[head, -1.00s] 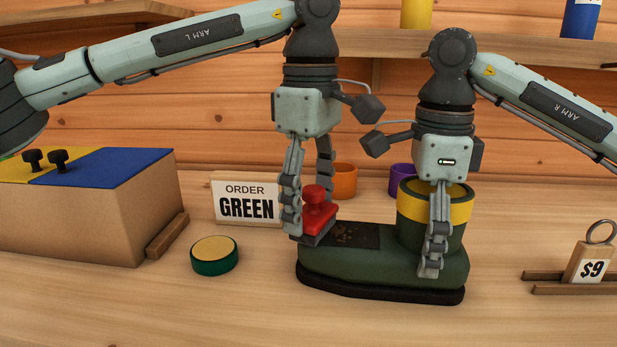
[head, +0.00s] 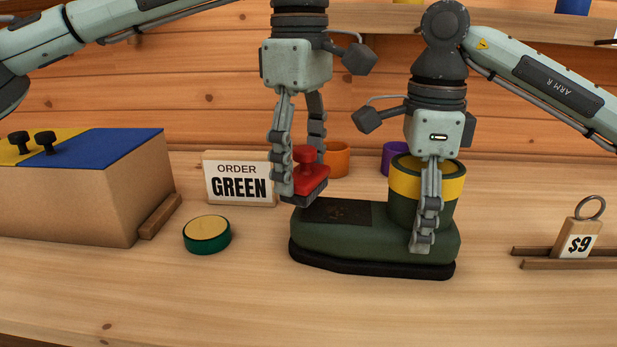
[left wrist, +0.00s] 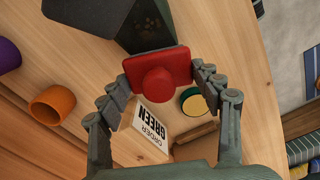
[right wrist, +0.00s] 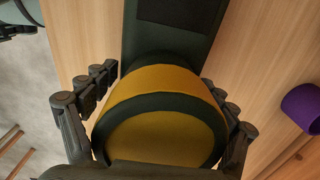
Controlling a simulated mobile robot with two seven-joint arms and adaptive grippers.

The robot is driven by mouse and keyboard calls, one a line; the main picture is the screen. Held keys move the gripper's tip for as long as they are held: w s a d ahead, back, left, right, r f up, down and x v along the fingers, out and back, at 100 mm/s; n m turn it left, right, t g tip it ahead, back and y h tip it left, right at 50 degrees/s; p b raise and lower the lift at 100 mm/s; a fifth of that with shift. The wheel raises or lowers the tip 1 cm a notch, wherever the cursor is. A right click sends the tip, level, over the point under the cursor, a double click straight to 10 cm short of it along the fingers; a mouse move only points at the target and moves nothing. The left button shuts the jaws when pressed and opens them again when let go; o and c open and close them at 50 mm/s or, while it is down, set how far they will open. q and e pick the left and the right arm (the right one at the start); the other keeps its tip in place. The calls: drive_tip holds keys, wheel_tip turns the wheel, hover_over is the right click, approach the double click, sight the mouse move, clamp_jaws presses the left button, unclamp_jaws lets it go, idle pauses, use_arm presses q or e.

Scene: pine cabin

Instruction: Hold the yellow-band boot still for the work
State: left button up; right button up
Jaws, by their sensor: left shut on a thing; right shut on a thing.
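The yellow-band boot (head: 330,250) is dark green with a black sole and stands upright on the bench, toe to the left. My right gripper (head: 424,248) is shut on its shaft around the yellow band, which also shows in the right wrist view (right wrist: 165,90). My left gripper (head: 306,190) is shut on a red brush-like tool (head: 306,172) with a dark underside, held just above the boot's toe. The red tool fills the middle of the left wrist view (left wrist: 160,80). A dark patch with brown marks (head: 338,211) lies on top of the toe.
A round green tin (head: 207,235) with a tan top sits left of the boot. An ORDER GREEN sign (head: 240,180) stands behind it. A box with a yellow and blue top (head: 70,200) is at far left. Orange (head: 338,160) and purple cups stand behind.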

sight(308, 177)
use_arm(q)
drive_tip(key=shift+r, duration=3)
drive_tip(key=shift+s, duration=0.1)
drive_tip(key=shift+s+d+f, duration=0.1)
drive_tip(key=shift+s+d, duration=0.05)
drive_tip(key=shift+s, duration=0.5)
drive_tip(key=shift+f, duration=3.4)
drive_tip(key=shift+d+f, duration=0.4)
drive_tip(key=shift+f, duration=0.35)
drive_tip(key=shift+c, duration=0.7)
drive_tip(key=shift+s+d, duration=0.1)
drive_tip(key=shift+d, duration=0.95)
drive_tip(key=shift+a, duration=1.4)
drive_tip(key=shift+a+r, duration=0.1)
drive_tip(key=shift+r, duration=4.1)
